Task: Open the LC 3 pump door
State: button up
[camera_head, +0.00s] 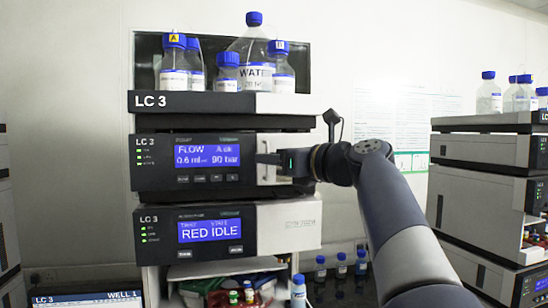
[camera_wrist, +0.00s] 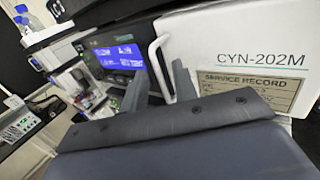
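The LC 3 pump (camera_head: 150,180) is the middle module of the centre stack, its blue display reading FLOW and 90 bar. Its white door (camera_head: 300,142) is at the right of its front, partly hidden by my gripper (camera_head: 272,161). The door looks closed and flush. In the wrist view the white door (camera_wrist: 205,45) bears CYN-202M and a service record label. A white bar handle (camera_wrist: 155,58) stands at its left edge. My gripper (camera_wrist: 160,82) is open, with one finger on either side of the handle's lower part. Contact with the handle cannot be told.
Blue-capped bottles (camera_head: 228,72) stand on the LC 3 tray (camera_head: 180,103) above the pump. The RED IDLE module (camera_head: 160,245) is below, over a shelf of small bottles. Another stack (camera_head: 480,148) stands to the right. A gap lies between the stacks, behind my arm.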

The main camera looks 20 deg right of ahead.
grip_shut()
jog(key=shift+s, duration=0.1)
dwell(0.6)
